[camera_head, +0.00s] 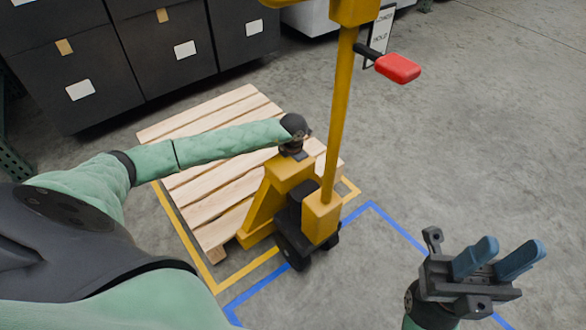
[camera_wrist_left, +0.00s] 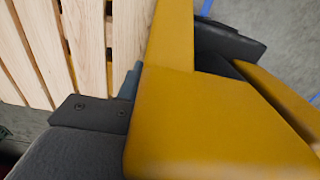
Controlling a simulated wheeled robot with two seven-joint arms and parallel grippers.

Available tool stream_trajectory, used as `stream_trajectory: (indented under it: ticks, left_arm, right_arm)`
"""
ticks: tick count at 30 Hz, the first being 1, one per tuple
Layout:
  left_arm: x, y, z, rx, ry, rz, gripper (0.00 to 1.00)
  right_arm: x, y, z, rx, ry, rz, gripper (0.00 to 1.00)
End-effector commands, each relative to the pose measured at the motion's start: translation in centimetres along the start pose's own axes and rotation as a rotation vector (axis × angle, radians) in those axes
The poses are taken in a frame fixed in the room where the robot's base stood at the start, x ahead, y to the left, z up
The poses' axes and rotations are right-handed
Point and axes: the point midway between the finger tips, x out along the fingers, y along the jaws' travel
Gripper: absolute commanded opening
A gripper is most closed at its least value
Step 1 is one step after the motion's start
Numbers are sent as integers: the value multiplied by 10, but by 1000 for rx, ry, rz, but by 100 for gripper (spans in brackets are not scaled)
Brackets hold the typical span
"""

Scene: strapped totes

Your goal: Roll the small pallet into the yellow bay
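The small wooden pallet (camera_head: 200,207) lies flat on the floor with yellow lines (camera_head: 190,246) along its left and near sides. Its far edges hide any line there. A yellow pallet jack (camera_head: 322,217) with an upright handle stands at its near right edge. My left gripper (camera_head: 295,152) is at the top of the jack's yellow body. In the left wrist view the yellow body (camera_wrist_left: 200,120) fills much of the picture, with one blue fingertip (camera_wrist_left: 130,85) beside it; its grip is hidden. My right gripper (camera_head: 500,259) is open and empty over the floor.
Blue floor lines (camera_head: 395,225) mark another area in front of the jack. Dark stacked totes (camera_head: 165,60) stand behind the pallet. A red grip (camera_head: 398,68) sticks out right from the jack's handle. Bare concrete (camera_head: 480,130) is clear to the right.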

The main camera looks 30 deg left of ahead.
Motion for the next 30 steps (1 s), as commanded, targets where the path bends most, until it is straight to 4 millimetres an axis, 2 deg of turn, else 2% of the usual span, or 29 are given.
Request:
stream_trajectory:
  ticks: [1, 2, 5, 12, 18, 19, 22, 30]
  left_arm:
    - [0, 0, 0, 0, 0, 0, 5]
    - [0, 0, 0, 0, 0, 0, 0]
    - [-1, -2, 0, 0, 0, 0, 0]
    - [0, -30, -1, 5, 2, -5, 0]
    - [1, -29, -1, 4, 2, -5, 0]
    - [1, -28, -1, 4, 2, -4, 39]
    - [0, -25, 0, 0, 1, -1, 58]
    - [0, -23, 0, -2, 1, 2, 58]
  right_arm:
    - [0, 0, 0, 0, 0, 0, 36]
    - [0, 0, 0, 0, 0, 0, 36]
    - [1, 0, 0, 0, 0, 0, 36]
    - [6, 0, -1, -17, -4, -8, 36]
    - [2, 1, -2, -20, -10, -4, 36]
    - [2, 1, -2, -20, -10, -4, 36]
    - [3, 1, -2, -20, -10, -6, 36]
    - [4, 2, -1, -20, -8, -8, 36]
